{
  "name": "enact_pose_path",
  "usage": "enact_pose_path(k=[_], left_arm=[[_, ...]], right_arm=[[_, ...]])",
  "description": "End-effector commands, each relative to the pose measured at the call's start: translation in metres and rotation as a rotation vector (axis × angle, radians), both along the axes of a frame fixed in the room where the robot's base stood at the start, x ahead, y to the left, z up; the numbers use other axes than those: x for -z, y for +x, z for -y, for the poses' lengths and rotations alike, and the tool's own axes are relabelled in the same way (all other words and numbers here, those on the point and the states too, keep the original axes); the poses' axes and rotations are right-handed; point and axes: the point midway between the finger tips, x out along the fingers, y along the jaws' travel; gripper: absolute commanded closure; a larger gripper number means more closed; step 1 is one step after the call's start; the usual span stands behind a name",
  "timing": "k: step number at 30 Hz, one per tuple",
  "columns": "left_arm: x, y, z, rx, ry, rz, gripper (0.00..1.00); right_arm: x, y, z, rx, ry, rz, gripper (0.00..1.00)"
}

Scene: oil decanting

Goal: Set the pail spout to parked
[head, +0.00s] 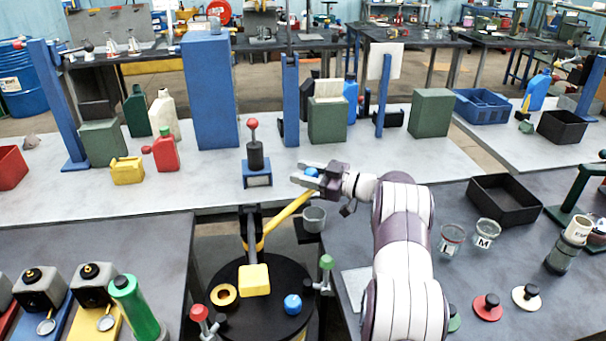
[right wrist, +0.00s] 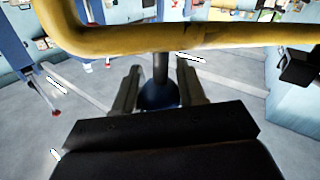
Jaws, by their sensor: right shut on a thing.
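The yellow spout pipe (head: 288,213) slants up and right from a black post (head: 250,228) on a round black stand. A blue ball knob (head: 311,172) sits at its upper right end. My right gripper (head: 308,176) is around this knob. In the right wrist view the yellow pipe (right wrist: 200,38) crosses the top, and a dark stem runs down from it to the blue knob (right wrist: 158,95) between the fingers (right wrist: 157,90). The knob is partly hidden by the gripper body. My left gripper is not in view.
A grey cup (head: 314,219) is just below the pipe's right end. The round black stand top (head: 262,305) bears a yellow block (head: 254,280), a yellow ring (head: 223,295) and a blue knob (head: 293,304). A red-knobbed lever (head: 253,145) stands behind. Glass beakers (head: 452,240) stand on the right table.

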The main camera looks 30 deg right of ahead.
Motion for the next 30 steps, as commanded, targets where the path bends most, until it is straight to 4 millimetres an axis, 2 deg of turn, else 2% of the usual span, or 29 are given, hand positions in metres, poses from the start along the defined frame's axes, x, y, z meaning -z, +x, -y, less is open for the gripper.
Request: enact_pose_path(k=[9,10,12,20,23,30], left_arm=[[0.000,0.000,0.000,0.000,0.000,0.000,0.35],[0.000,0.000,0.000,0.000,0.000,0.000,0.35],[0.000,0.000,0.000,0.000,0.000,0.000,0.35],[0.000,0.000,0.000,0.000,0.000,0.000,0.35],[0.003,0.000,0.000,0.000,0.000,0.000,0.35],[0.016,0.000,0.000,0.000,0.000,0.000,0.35]], right_arm=[[0.001,0.001,-0.001,-0.003,0.001,-0.002,1.00],[0.001,0.001,-0.002,-0.003,0.001,-0.002,0.53],[0.001,0.001,-0.002,-0.003,0.001,-0.002,0.36],[0.000,0.000,-0.001,-0.002,0.000,0.000,0.36],[0.001,-0.006,0.005,0.000,-0.001,0.001,0.36],[0.003,-0.055,0.041,0.002,-0.001,0.000,0.36]])
